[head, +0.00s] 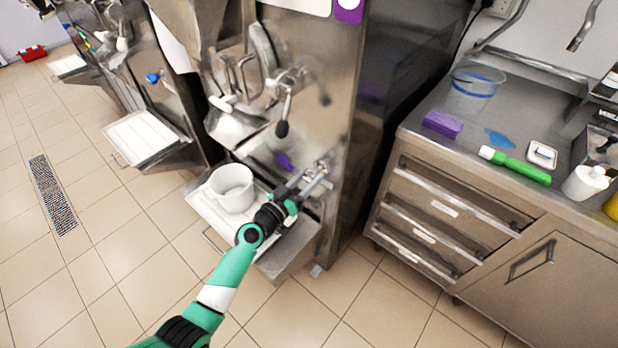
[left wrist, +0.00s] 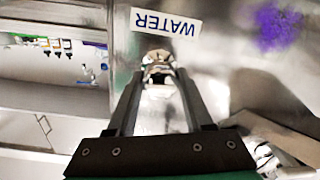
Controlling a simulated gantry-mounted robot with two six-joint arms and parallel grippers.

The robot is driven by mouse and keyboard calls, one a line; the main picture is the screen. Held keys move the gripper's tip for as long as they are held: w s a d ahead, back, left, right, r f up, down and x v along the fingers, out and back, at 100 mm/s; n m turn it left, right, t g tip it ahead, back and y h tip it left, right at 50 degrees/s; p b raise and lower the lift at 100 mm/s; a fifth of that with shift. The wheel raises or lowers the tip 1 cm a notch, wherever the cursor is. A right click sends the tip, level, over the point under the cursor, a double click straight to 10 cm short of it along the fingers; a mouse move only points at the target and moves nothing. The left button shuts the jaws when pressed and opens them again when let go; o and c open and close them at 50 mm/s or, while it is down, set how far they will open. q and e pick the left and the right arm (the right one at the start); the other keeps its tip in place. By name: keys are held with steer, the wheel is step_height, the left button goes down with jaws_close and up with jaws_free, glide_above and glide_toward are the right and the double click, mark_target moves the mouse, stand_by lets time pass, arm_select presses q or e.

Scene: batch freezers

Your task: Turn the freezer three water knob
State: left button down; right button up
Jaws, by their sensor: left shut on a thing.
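The nearest steel freezer (head: 345,100) has a small metal water knob (head: 322,166) low on its front, near its right edge. In the left wrist view the knob (left wrist: 158,62) sits beside a white label (left wrist: 166,22) reading WATER, upside down. My left gripper (head: 316,178) reaches the knob from the front. In the left wrist view the left gripper (left wrist: 157,76) has its two fingers on either side of the knob, shut on it. The fingers partly hide the knob's sides. My right gripper is in neither view.
A white pitcher (head: 231,187) stands on the freezer's drip tray (head: 205,207), left of my gripper. A black-tipped lever (head: 283,122) hangs above. A steel counter (head: 420,137) with drawers stands to the right. Tiled floor (head: 110,250) is clear at the left.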

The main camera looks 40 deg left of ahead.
arm_select(q)
steer(key=n, duration=0.6)
steer(key=n+p, duration=0.1)
steer(key=n, duration=0.4)
steer(key=shift+f+n+g, duration=0.1)
steer(key=shift+n+g, duration=0.2)
steer(key=shift+h, duration=0.3)
steer(key=shift+c, duration=1.6)
jaws_free()
steer(key=shift+s, duration=0.2)
steer(key=s+p, duration=0.2)
steer(key=s, duration=0.9)
steer(key=shift+d+r+p, duration=0.3)
steer(key=shift+d+p, duration=0.1)
